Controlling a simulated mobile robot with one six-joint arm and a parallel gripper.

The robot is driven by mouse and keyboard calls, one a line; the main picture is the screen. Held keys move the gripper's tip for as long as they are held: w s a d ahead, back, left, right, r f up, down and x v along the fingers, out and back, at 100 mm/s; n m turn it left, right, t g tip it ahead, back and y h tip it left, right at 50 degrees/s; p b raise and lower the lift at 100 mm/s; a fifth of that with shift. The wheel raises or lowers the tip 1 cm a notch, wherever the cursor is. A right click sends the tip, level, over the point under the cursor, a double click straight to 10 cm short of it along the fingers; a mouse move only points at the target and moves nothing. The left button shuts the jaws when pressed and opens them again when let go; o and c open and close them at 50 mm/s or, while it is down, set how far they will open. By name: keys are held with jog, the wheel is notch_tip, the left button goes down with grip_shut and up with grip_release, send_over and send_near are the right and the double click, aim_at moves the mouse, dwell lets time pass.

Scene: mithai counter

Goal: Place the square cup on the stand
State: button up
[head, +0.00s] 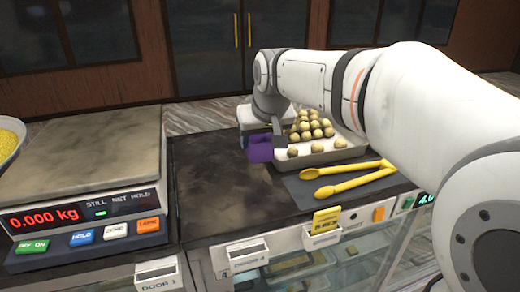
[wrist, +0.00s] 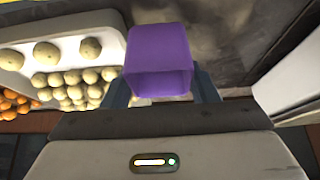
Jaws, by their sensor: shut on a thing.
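The purple square cup (head: 260,149) is between the fingers of my gripper (head: 268,138), near the back of the dark counter. In the wrist view the cup (wrist: 158,50) fills the space between the two blue-grey fingers of my gripper (wrist: 162,84), which is shut on it. From the head view I cannot tell whether the cup's bottom touches the counter. I cannot make out for certain which thing is the stand.
A tray of round sweets (head: 345,152) stands right of the cup. Yellow tongs (head: 345,183) lie on a dark mat before it. A weighing scale (head: 85,170) reading 0.000 kg is at left. The counter (head: 215,185) between scale and mat is clear.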

aim_at(258, 155)
jog(key=shift+s+a+f, duration=0.15)
jog(key=shift+f, duration=2.05)
jog(key=shift+f, duration=0.1)
jog(key=o, duration=0.9)
jog(key=shift+o, duration=0.2)
